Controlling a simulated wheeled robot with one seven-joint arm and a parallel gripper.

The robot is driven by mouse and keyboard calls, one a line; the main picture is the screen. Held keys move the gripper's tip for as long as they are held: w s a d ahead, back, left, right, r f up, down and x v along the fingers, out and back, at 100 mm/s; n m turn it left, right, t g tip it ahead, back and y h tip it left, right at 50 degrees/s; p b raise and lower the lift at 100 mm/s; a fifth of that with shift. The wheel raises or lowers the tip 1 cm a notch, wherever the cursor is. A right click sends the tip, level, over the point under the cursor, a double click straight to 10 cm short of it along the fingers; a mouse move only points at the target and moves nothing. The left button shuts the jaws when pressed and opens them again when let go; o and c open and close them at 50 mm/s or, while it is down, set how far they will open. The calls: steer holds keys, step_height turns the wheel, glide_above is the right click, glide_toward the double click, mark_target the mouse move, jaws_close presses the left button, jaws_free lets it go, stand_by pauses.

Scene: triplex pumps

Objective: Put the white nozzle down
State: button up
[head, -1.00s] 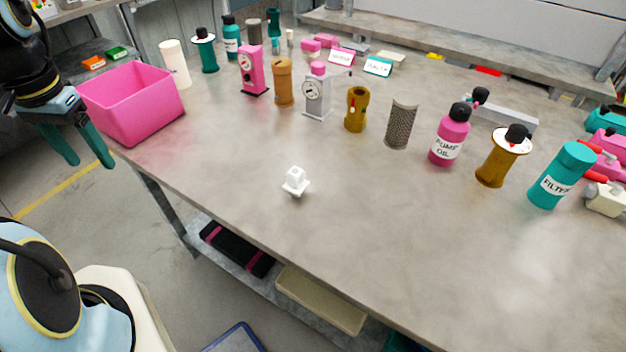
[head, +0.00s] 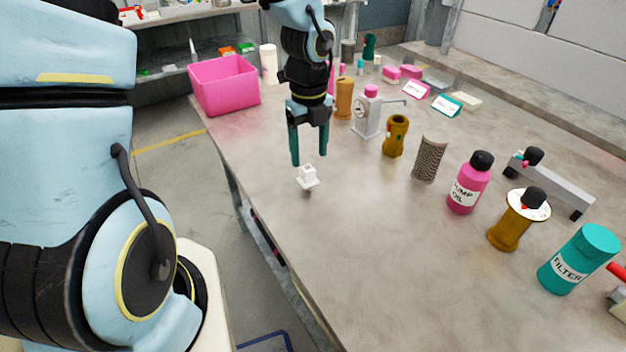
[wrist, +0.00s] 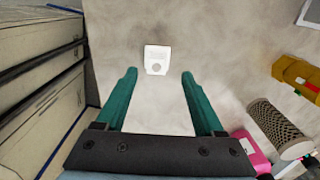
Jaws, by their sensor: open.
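The white nozzle (head: 307,178) stands on the grey table near its left edge, with nothing holding it. In the wrist view the nozzle (wrist: 157,60) lies beyond the fingertips, roughly centred between them. My gripper (head: 310,160) has teal fingers pointing down and is just above the nozzle in the head view. In the wrist view my gripper (wrist: 159,73) is open, with its fingers well apart and nothing between them. The exact height gap to the nozzle is hard to tell.
A pink bin (head: 224,86) stands at the far left table corner. A white gauge pump (head: 369,115), a brass fitting (head: 397,136), a mesh cylinder (head: 429,160) and a pink oil bottle (head: 468,184) stand to the right. The table front is clear.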

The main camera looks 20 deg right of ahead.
mark_target(308, 179)
steer(key=f, duration=0.8)
steer(key=shift+a+f+p, duration=0.2)
steer(key=shift+a+p, duration=0.05)
steer(key=shift+p, duration=0.1)
steer(key=shift+c, duration=0.3)
jaws_close()
